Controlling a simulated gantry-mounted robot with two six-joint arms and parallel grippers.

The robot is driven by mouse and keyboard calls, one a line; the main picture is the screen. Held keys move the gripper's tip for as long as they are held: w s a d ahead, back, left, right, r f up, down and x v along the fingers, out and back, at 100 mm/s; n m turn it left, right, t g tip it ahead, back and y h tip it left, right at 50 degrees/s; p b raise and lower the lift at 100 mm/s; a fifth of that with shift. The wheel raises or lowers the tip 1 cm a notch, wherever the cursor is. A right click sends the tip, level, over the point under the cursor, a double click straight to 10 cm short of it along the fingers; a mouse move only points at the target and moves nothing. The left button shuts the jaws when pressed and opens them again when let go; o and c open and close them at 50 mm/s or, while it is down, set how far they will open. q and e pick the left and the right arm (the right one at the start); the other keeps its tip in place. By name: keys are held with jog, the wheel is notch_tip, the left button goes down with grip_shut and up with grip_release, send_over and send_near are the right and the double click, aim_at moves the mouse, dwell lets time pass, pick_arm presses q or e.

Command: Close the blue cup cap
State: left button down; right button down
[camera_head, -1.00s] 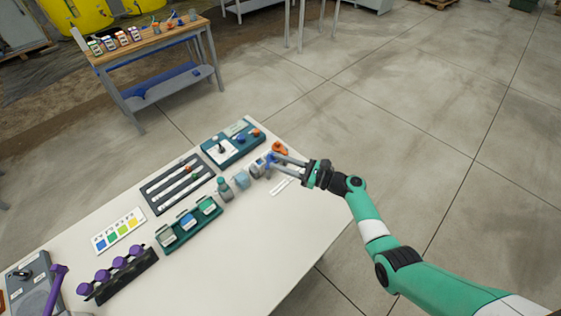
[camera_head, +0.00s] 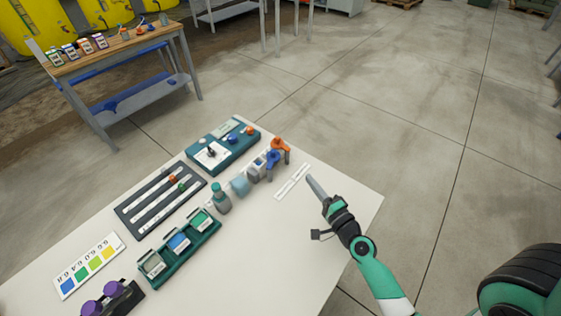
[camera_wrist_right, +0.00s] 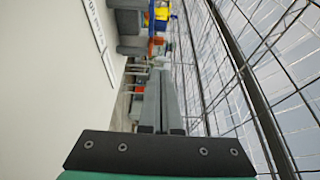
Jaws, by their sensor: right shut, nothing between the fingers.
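A blue piece (camera_head: 272,158) stands near the far right part of the white table, beside an orange piece (camera_head: 279,147) of similar shape. A small pale container (camera_head: 257,167) is next to it, and a translucent bluish cup (camera_head: 240,186) is nearer. I cannot tell for certain which of these is the blue cup cap or whether it is closed. My right gripper (camera_head: 311,181) is to the right of the blue piece, apart from it, near the table's right edge. Its fingers are together and empty; they also show in the right wrist view (camera_wrist_right: 158,75). My left gripper is out of view.
A teal rack (camera_head: 187,268) with green, blue and pale sections stands in front. A dark slotted board (camera_head: 135,222), a teal panel (camera_head: 228,163) and a green-topped bottle (camera_head: 220,199) are nearby. A white label strip (camera_head: 290,184) lies by the gripper.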

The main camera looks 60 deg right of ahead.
aim_at(273, 154)
jog(key=x, duration=1)
jog(key=shift+p, duration=0.35)
jog(key=shift+w+a+p, duration=0.25)
jog(key=shift+w, duration=0.7)
jog(key=shift+w+a+p, duration=0.2)
jog(key=shift+w+a, duration=0.05)
jog(key=shift+w, duration=0.7)
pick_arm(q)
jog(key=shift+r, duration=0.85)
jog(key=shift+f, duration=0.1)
